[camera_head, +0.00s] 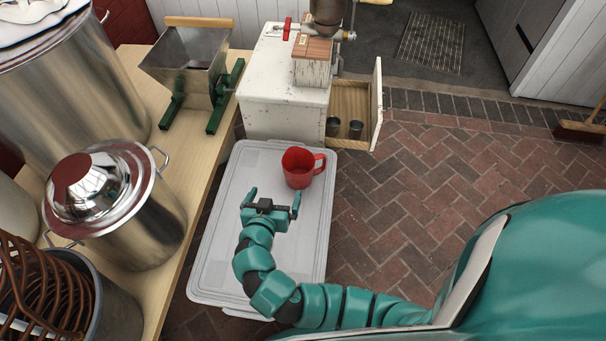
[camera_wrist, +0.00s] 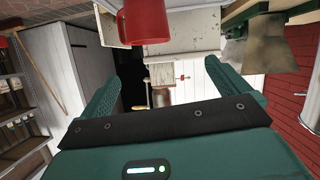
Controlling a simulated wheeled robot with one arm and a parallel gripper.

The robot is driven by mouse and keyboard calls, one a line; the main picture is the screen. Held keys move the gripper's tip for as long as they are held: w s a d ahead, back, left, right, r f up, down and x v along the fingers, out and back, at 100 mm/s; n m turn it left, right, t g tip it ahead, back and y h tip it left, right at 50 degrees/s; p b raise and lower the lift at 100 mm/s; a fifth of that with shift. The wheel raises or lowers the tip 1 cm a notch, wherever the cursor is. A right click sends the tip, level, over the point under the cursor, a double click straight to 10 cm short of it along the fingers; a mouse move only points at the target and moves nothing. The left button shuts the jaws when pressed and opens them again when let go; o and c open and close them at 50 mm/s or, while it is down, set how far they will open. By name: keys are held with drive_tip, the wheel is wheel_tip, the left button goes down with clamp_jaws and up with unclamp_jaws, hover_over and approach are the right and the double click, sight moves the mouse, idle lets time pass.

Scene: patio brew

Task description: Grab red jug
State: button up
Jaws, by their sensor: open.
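A red jug (camera_head: 300,168) with its handle to the right stands upright on a pale grey lid-like surface (camera_head: 222,245) in the head view. My gripper (camera_head: 271,196) is open and empty, over that same surface, a little nearer than the jug and slightly to its left. The jug is apart from the fingers. In the wrist view the red jug (camera_wrist: 147,22) shows at the top, beyond and above the gap between the two spread fingers (camera_wrist: 174,88), and the picture's top edge cuts it off.
A white weathered cabinet (camera_head: 262,108) with an open drawer (camera_head: 352,100) holding small metal cups stands behind the jug. A wooden bench (camera_head: 200,175) with metal pots (camera_head: 140,225) and a hopper mill (camera_head: 195,60) runs along the left.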

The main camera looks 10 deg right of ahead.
drive_tip(key=s+m, duration=0.1)
drive_tip(key=h+b, duration=0.1)
drive_tip(key=b, duration=0.3)
approach(292, 178)
drive_tip(key=shift+g, duration=0.3)
drive_tip(key=w+d, duration=0.2)
drive_tip(key=w+d+r, duration=0.1)
drive_tip(key=w+d, duration=0.1)
drive_tip(key=w, duration=0.1)
drive_tip(key=shift+w, duration=0.15)
drive_tip(key=shift+x, duration=3.25)
drive_tip(key=shift+a+r, duration=0.1)
drive_tip(key=shift+r, duration=0.05)
drive_tip(key=c, duration=1)
drive_tip(key=shift+o, duration=0.2)
drive_tip(key=shift+r, duration=0.1)
